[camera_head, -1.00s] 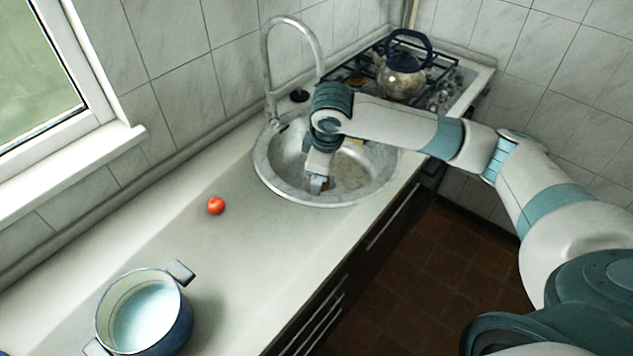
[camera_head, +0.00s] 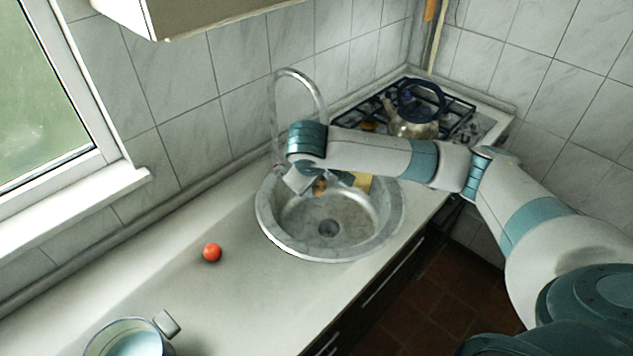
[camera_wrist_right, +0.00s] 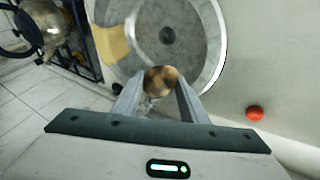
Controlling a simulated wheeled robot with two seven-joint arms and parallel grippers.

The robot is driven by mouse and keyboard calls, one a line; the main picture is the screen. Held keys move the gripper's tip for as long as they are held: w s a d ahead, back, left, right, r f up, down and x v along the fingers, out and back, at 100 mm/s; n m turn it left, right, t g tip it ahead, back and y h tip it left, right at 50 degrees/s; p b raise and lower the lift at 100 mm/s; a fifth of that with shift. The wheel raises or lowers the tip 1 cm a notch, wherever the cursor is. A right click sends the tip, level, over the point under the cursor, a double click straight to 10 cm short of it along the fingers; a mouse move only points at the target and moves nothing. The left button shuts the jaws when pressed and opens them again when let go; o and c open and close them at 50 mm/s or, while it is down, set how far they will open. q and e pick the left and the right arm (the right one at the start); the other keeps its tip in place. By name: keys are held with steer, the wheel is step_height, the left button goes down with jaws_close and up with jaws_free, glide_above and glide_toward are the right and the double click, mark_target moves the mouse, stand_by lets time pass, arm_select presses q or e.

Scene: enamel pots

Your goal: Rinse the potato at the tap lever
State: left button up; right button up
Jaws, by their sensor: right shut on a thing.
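The potato (camera_wrist_right: 161,78), brown and mottled, is held between the two fingers of my right gripper (camera_wrist_right: 159,92) in the right wrist view. In the head view my right gripper (camera_head: 318,184) is over the back left part of the sink, with the potato (camera_head: 320,187) partly covered. The sink (camera_head: 330,257) is a round metal bowl with a drain. The curved metal tap (camera_head: 323,102) rises behind my right wrist. Its base is hidden by the arm, and I cannot make out the lever. My left gripper is not in view.
A yellow thing (camera_head: 363,183) lies at the sink's back edge. A red tomato-like ball (camera_head: 212,252) and a blue-white pot (camera_head: 128,342) stand on the counter left of the sink. A kettle (camera_head: 413,122) stands on the stove (camera_head: 455,118). The counter between ball and sink is clear.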

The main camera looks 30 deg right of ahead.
steer(key=shift+w+d+f+b, duration=0.25)
steer(key=shift+w+d+b, duration=0.2)
steer(key=shift+w+b, duration=0.25)
steer(key=shift+w+d+f+b, duration=0.2)
steer(key=shift+w+d+b, duration=0.3)
steer(key=shift+b, duration=0.25)
steer(key=w+d+f+b, duration=0.2)
steer(key=w+d+b, duration=0.3)
steer(key=w, duration=0.4)
steer(key=shift+d, duration=0.6)
